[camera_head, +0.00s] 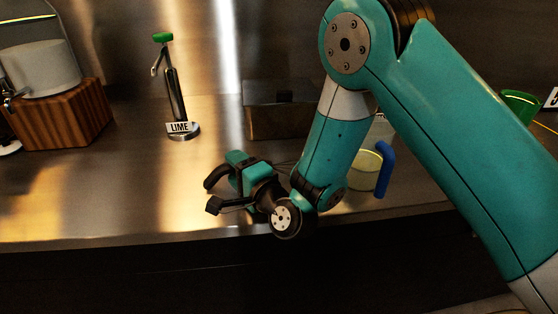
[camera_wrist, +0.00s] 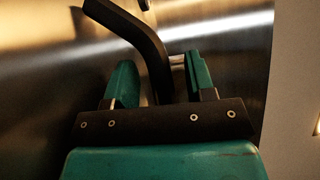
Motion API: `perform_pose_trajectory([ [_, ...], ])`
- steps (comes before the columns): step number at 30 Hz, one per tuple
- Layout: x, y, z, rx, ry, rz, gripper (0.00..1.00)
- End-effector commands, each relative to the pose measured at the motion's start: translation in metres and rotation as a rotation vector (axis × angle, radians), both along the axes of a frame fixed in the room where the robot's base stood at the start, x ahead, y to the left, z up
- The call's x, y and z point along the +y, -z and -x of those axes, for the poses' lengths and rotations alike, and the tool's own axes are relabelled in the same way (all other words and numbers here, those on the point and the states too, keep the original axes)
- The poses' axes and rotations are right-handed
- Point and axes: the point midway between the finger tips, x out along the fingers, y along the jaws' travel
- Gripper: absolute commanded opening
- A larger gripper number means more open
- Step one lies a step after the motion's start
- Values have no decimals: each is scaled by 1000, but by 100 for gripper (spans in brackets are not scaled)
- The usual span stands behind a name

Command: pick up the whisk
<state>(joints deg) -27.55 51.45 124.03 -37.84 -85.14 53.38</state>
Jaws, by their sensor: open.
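I see nothing held between the fingers. A thin bright bit shows behind one bar, too small to name. My arm hides part of the counter to the right.
The steel counter (camera_head: 120,205) is clear at left front. A LIME-labelled stand (camera_head: 175,95) with a green top, a wooden block (camera_head: 75,115) and a dark box (camera_head: 265,120) stand behind. A blue-handled jug (camera_head: 384,170) stands close behind my arm. A green container (camera_head: 519,105) is far right.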

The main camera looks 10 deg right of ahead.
Motion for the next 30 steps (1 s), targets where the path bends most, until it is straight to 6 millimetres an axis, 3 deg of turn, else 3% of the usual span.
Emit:
perform_pose_trajectory([
  [4,-4,0,-1,-1,6,0,50],
  [9,-5,0,-1,0,8,1,11],
  [11,-5,0,-1,0,8,1,0],
  [23,-3,-6,-1,-1,5,-1,0],
  [30,-3,-40,-1,0,5,0,0],
])
